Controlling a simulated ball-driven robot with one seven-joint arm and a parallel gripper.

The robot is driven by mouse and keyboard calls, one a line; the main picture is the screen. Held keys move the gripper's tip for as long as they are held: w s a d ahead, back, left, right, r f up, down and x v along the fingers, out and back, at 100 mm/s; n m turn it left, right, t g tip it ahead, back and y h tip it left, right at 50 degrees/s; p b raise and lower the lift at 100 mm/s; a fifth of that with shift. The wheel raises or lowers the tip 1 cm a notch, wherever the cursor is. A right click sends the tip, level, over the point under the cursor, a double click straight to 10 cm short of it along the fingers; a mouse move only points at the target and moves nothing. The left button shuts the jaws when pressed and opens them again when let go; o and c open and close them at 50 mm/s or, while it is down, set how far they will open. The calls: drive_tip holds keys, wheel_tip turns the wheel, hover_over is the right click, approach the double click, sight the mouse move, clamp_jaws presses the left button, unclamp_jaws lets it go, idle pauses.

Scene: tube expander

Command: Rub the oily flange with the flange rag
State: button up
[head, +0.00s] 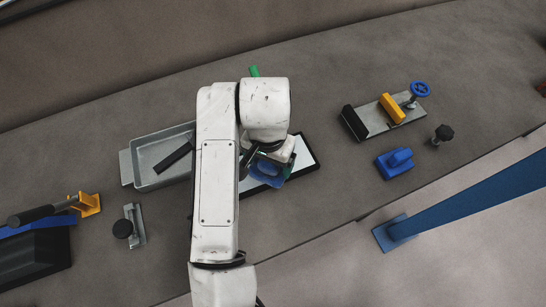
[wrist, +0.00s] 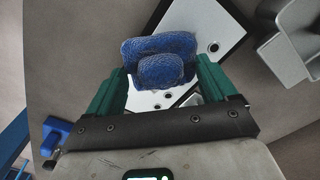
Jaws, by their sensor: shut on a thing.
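My gripper (wrist: 160,78) has green fingers and is shut on a blue, rough-textured block, which I take for the flange rag (wrist: 158,45). In the head view the rag (head: 266,168) shows under my wrist, over a white plate with a dark border (head: 306,150). In the wrist view the white plate (wrist: 205,22) shows round holes or dark studs behind and below the rag. This plate may be the oily flange; the rag and my arm hide much of it. I cannot tell whether the rag touches it.
A grey tray (head: 150,178) with a dark bar stands left of the plate. At right are a clamp fixture with a yellow block (head: 392,108), a blue block (head: 394,163) and a dark knob (head: 442,134). Bench between plate and blue block is clear.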

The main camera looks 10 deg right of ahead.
drive_tip(key=shift+s+a+f+b, duration=0.1)
drive_tip(key=shift+s+a, duration=0.1)
drive_tip(key=shift+a, duration=0.6)
drive_tip(key=shift+s+a+f+b, duration=0.1)
drive_tip(key=shift+s+a, duration=0.05)
drive_tip(key=shift+a, duration=0.6)
drive_tip(key=shift+s+a+f+b, duration=0.1)
drive_tip(key=shift+s+a, duration=0.1)
drive_tip(key=shift+a, duration=0.6)
drive_tip(key=shift+r, duration=0.1)
drive_tip(key=shift+a+r+p, duration=0.15)
drive_tip(key=shift+r+p, duration=0.45)
drive_tip(key=shift+p, duration=0.05)
wheel_tip(320, 180, up, 5)
drive_tip(key=p, duration=0.4)
drive_tip(key=r+p, duration=0.2)
drive_tip(key=r, duration=0.1)
drive_tip(key=shift+d+p, duration=0.2)
drive_tip(key=shift+p, duration=0.15)
drive_tip(key=shift+f, duration=0.25)
